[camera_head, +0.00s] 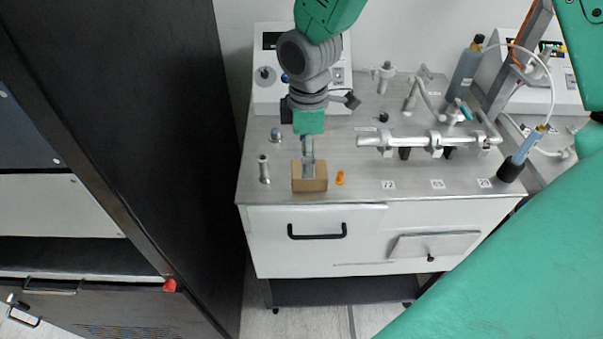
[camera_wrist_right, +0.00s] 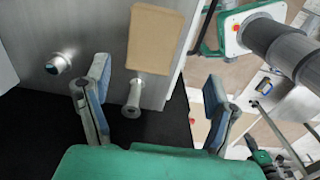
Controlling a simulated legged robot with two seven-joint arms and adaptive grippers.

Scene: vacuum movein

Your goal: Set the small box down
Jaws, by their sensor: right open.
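The small brown box (camera_head: 310,184) is near the front edge of the metal countertop and looks to rest on it. My right gripper (camera_head: 308,160) points down just above the box, with its finger seen edge-on against the box in the head view. In the right wrist view my right gripper (camera_wrist_right: 155,78) has its two blue-padded fingers spread wide. The plain brown face of the box (camera_wrist_right: 155,38) shows between and beyond them, with a gap on both sides. The box's underside is hidden. My left gripper is not in view.
An orange piece (camera_head: 340,178) lies just right of the box, and a small metal post (camera_head: 264,168) stands to its left. A metal pipe fixture (camera_head: 430,141) is to the right. A dark cabinet (camera_head: 150,120) fills the left. The counter (camera_head: 360,188) is free at front centre.

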